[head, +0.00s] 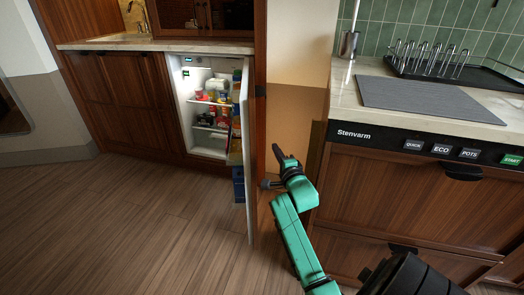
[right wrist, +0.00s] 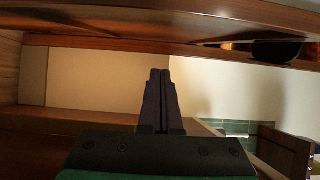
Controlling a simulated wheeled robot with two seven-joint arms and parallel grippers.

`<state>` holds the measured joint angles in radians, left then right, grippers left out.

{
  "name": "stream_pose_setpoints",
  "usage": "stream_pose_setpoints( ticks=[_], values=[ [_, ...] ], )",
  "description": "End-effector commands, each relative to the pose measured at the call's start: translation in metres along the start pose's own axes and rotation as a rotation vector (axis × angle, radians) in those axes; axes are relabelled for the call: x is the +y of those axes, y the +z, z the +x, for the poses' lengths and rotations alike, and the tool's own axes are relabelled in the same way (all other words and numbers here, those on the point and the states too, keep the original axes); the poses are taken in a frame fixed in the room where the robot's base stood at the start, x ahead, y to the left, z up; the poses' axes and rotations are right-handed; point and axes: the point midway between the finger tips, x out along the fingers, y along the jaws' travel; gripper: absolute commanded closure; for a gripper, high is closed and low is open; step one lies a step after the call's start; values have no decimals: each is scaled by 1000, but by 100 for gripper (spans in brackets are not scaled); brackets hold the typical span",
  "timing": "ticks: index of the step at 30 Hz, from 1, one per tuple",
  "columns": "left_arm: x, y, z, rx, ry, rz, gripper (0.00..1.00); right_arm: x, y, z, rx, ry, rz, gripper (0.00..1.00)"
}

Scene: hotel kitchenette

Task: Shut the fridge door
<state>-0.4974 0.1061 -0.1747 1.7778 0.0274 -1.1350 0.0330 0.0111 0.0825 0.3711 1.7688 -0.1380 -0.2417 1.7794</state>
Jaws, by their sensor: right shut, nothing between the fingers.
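The fridge (head: 188,110) is built into the wooden cabinets at the left in the head view, and its lit inside shows. Its door (head: 247,150) stands wide open, seen nearly edge-on, with a wooden outer panel (head: 261,185) on its right side. Bottles and packs stand on the shelves and in the door racks. My right gripper (head: 277,166) is just to the right of the door, on its outer side, with its fingers closed and empty. I cannot tell whether it touches the panel. The closed fingers show in the right wrist view (right wrist: 160,85). My left gripper is out of view.
A dishwasher front marked Stenvarm (head: 354,134) and wooden drawers stand at the right. The counter above holds a grey mat (head: 430,98) and a dish rack (head: 440,60). Bare wooden floor (head: 130,220) lies left of the door.

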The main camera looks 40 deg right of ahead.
Motion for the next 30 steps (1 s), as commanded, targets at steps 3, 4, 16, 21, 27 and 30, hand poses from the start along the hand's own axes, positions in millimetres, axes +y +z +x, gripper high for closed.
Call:
stream_pose_setpoints(
  ticks=[3,4,16,21,27,30],
  values=[
    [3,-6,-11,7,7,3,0,2,0,27,0,-2,-3,100],
    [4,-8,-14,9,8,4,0,2,0,33,0,-2,-3,100],
    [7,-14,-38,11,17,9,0,1,40,40,-1,2,-1,100],
    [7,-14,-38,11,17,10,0,1,40,40,-1,2,-1,100],
    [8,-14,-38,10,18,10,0,1,42,41,-3,1,0,100],
    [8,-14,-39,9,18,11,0,1,45,43,-7,0,1,100]
  ],
)
